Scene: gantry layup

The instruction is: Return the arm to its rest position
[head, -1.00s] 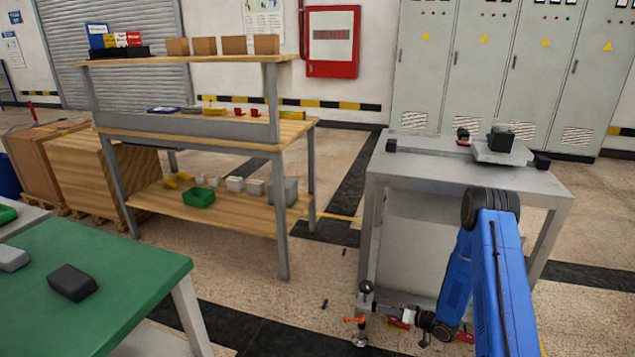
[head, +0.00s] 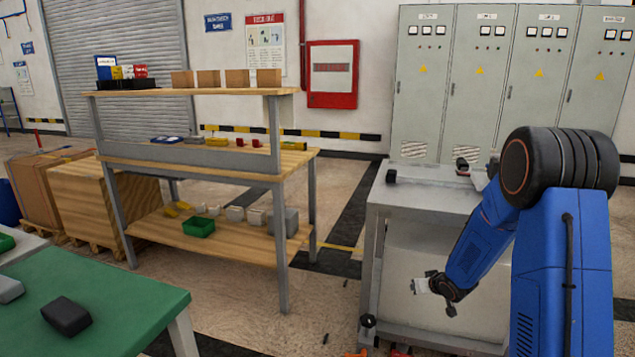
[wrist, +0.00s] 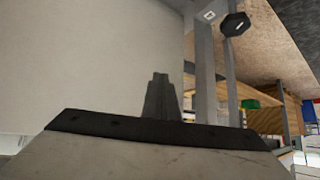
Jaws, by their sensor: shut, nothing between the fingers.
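My blue arm (head: 565,250) rises at the right of the head view, with its elbow bent high. Its forearm slopes down and to the left. My gripper (head: 418,286) is at its end, small in the head view, in front of the grey metal table's pale lower panel. In the wrist view my gripper (wrist: 162,78) shows as dark fingers held together, with nothing between them. The pale panel (wrist: 90,60) fills the left of that view. I cannot tell the exact gap to it.
The grey metal table (head: 400,195) is close by my arm, partly hidden by it. A wooden shelf bench (head: 225,140) stands left of it. A green-topped table (head: 110,300) is at the front left. Open floor (head: 335,215) lies between bench and metal table.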

